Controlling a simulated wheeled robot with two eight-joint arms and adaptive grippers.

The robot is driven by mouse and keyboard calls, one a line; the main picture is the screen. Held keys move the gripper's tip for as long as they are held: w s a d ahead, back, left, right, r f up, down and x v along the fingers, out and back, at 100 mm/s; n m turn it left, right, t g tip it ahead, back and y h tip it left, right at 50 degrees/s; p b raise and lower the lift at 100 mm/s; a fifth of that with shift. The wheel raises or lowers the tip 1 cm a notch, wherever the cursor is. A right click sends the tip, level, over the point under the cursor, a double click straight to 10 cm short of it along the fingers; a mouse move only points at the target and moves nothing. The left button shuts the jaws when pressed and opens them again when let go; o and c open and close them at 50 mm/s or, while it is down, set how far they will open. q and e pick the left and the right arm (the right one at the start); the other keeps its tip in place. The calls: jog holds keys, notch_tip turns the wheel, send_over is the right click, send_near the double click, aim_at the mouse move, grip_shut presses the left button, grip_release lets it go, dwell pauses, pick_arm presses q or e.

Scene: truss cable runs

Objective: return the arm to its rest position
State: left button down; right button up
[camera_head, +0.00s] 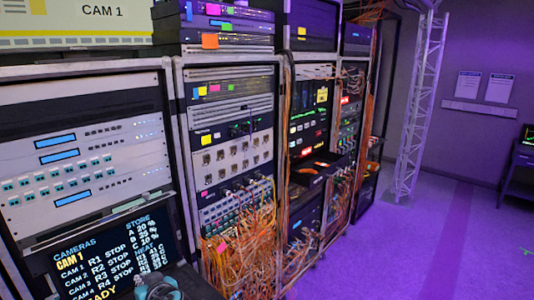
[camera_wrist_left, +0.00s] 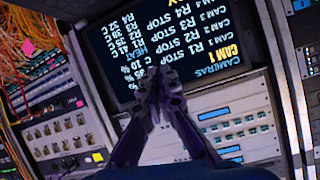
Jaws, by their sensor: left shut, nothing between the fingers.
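My left gripper (camera_wrist_left: 157,92) shows in the left wrist view, with its two dark fingers together at the tips and nothing between them. It points toward a black screen (camera_wrist_left: 215,75), which appears upside down in that view. In the head view a small grey-teal part of my left gripper (camera_head: 158,288) shows at the bottom edge, in front of the lower right part of the same screen (camera_head: 112,245). The rest of the left arm is out of the head view. My right gripper is in neither view.
A rack with a pale switch panel (camera_head: 85,150) stands at the left, above the screen. Racks with dense orange cables (camera_head: 245,245) stand in the middle, their loops hanging outward. A white truss (camera_head: 415,110) stands behind. The purple floor (camera_head: 410,250) at the right is clear.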

pick_arm(q)
jog(key=s+d+f+m+g+h+b, duration=0.1)
jog(key=s+d+f+m+h+b, duration=0.6)
jog(key=s+d+f, duration=0.9)
jog(key=f+h, duration=0.1)
jog(key=h, duration=0.1)
jog(key=shift+f+g+h, duration=0.15)
jog(key=shift+g+h, duration=0.15)
jog(key=shift+g, duration=0.1)
jog(key=shift+s, duration=0.1)
dwell(0.9)
